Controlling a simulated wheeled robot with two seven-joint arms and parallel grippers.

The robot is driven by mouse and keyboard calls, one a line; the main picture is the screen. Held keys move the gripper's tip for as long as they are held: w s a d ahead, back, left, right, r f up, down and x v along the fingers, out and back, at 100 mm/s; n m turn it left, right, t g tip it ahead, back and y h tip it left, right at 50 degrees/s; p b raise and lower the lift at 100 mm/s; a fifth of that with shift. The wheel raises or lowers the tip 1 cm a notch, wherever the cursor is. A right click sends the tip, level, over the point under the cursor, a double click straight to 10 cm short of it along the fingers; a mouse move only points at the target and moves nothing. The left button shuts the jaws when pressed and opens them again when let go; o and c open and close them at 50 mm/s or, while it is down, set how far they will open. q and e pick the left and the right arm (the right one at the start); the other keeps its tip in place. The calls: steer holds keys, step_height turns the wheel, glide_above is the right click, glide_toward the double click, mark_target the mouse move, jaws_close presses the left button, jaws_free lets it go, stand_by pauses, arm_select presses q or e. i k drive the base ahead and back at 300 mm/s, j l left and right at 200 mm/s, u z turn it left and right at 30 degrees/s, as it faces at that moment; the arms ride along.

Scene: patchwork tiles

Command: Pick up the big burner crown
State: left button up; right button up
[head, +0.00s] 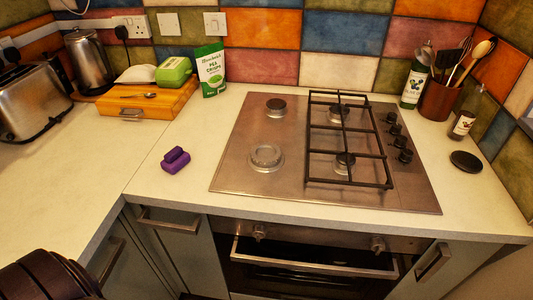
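The big burner crown appears to be the silver round ring (266,157) at the front left of the steel hob (235,180). It has no black cap on top, and its centre looks pale. A black round disc (466,161), which looks like a burner cap, lies flat on the worktop right of the hob. Neither my left nor my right gripper is in view.
A black pan grate (347,156) covers the hob's right burners, beside several black knobs (398,142). A smaller capped burner (276,107) is behind the ring. A purple object (175,160) lies left of the hob. The worktop (150,195) around it is clear.

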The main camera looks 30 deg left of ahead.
mark_target(266, 154)
steer(key=i+l, duration=0.1)
steer(key=l, duration=0.15)
steer(key=i+l, duration=0.15)
steer(key=l+u, duration=0.15)
steer(key=u, duration=0.35)
steer(key=l+u, duration=0.2)
steer(key=u, duration=0.3)
steer(key=l+u, duration=0.2)
steer(key=u, duration=0.3)
steer(key=i, duration=0.05)
